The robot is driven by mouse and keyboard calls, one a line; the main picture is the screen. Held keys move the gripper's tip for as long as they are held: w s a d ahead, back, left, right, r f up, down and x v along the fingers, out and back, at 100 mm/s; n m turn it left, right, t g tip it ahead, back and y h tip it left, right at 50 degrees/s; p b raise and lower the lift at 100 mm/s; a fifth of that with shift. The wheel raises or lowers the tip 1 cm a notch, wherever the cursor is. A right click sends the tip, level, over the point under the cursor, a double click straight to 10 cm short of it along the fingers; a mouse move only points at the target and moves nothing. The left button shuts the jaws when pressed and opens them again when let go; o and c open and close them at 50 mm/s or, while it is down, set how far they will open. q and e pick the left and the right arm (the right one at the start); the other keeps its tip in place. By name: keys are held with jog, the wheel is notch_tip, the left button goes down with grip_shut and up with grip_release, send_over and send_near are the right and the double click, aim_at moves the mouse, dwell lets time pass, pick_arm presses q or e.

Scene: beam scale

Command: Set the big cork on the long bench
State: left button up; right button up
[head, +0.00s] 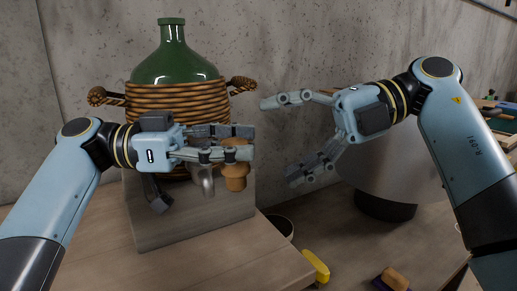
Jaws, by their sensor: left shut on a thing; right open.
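The big cork (236,180) is tan with a wider top and hangs upright at the fingertips of my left gripper (244,143). The gripper is shut on its upper part, and the fingers hide some of it. The cork is in front of the grey block; I cannot tell whether it touches anything below. My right gripper (283,138) is open and empty, to the right of the cork. A wooden worktop (215,262) lies below on the left, and another wooden surface (345,245) extends to the right. I cannot tell which is the long bench.
A green glass demijohn (174,58) in a wicker basket (175,100) stands on the grey block (190,226). A small metallic piece (203,182) shows beside the cork. A large grey drum (405,187), a yellow object (316,266) and a brown block (395,278) are to the right.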

jog(key=x, duration=0.5)
pick_arm(q)
jog(key=shift+c, duration=0.2)
pick_arm(e)
jog(key=c, duration=1.4)
pick_arm(q)
jog(key=o, duration=1.2)
pick_arm(e)
jog(key=shift+c, duration=0.2)
